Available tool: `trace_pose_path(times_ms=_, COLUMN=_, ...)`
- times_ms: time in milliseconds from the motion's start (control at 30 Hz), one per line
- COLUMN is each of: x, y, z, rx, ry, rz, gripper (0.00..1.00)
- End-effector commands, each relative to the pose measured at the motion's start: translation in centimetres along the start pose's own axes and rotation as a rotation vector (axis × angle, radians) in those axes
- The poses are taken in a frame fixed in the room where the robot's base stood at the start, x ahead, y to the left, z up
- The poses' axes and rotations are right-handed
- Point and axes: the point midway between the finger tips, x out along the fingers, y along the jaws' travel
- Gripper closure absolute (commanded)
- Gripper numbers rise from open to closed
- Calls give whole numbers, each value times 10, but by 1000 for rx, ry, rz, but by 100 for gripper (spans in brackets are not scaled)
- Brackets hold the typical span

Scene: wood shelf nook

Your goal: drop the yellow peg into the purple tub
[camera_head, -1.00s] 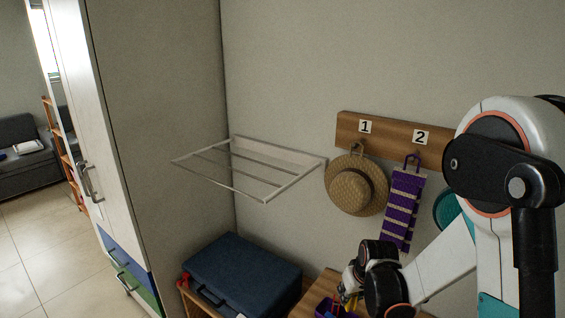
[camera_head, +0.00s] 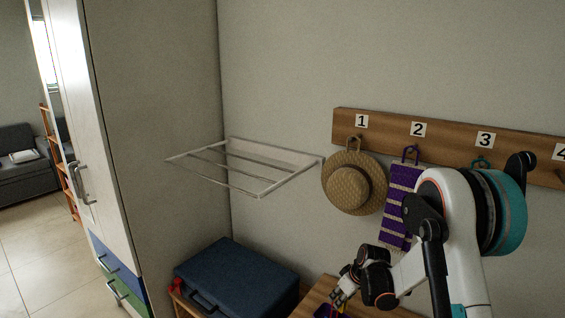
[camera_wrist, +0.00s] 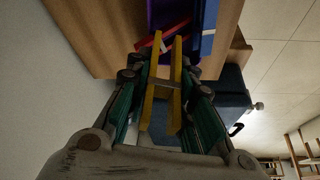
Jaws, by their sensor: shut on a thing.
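The yellow peg (camera_wrist: 177,100) is a clothes peg with two yellow legs and a grey piece across its middle. My gripper (camera_wrist: 162,78) is shut on it, with a finger on each side. The purple tub (camera_wrist: 168,10) is partly visible past the peg's far end at the top of the wrist view, with its inside mostly hidden. In the head view my gripper (camera_head: 344,291) is low over the wooden surface, and only a sliver of the purple tub (camera_head: 323,311) shows at the bottom edge.
A red bar (camera_wrist: 165,36) and a blue item (camera_wrist: 208,35) lie near the tub. A dark blue suitcase (camera_head: 238,277) stands to the left. A white drying rack (camera_head: 240,168), a straw hat (camera_head: 352,187) and a purple striped hanging (camera_head: 402,200) are on the wall.

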Motion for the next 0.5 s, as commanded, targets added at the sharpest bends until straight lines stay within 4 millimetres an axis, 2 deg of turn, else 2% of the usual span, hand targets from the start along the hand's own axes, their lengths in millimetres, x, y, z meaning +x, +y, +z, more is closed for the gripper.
trace_pose_path(times_ms=33, x=8, y=0, z=3, rx=0, ry=0, rz=0, gripper=87)
trace_pose_path(times_ms=200, x=25, y=0, z=10, rx=0, ry=0, rz=0, gripper=87)
trace_pose_path(times_ms=500, x=32, y=0, z=13, rx=1, ry=0, rz=0, gripper=87)
